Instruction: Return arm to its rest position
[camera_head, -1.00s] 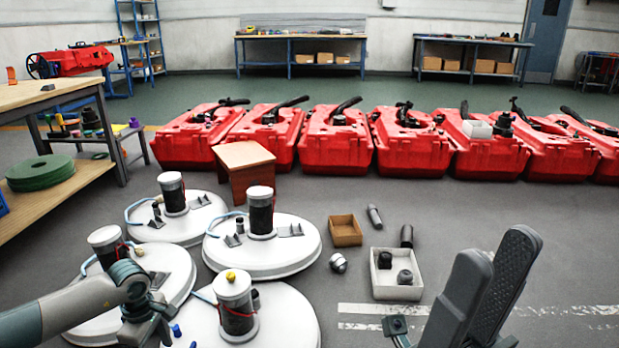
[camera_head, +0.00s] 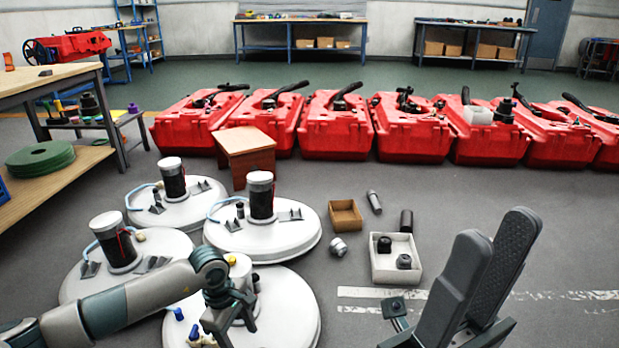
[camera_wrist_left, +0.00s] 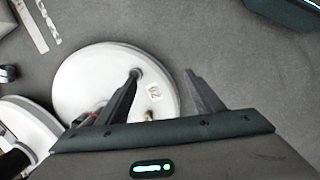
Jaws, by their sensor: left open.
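My left arm (camera_head: 140,301) reaches in from the lower left, with its wrist bent down over the front white round tank lid (camera_head: 289,312).
Other white lids with dark cylinders (camera_head: 262,235) stand near my left arm. Red scrubber tanks (camera_head: 335,125) line the back. A workbench (camera_head: 60,80) stands left. Floor at right is clear.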

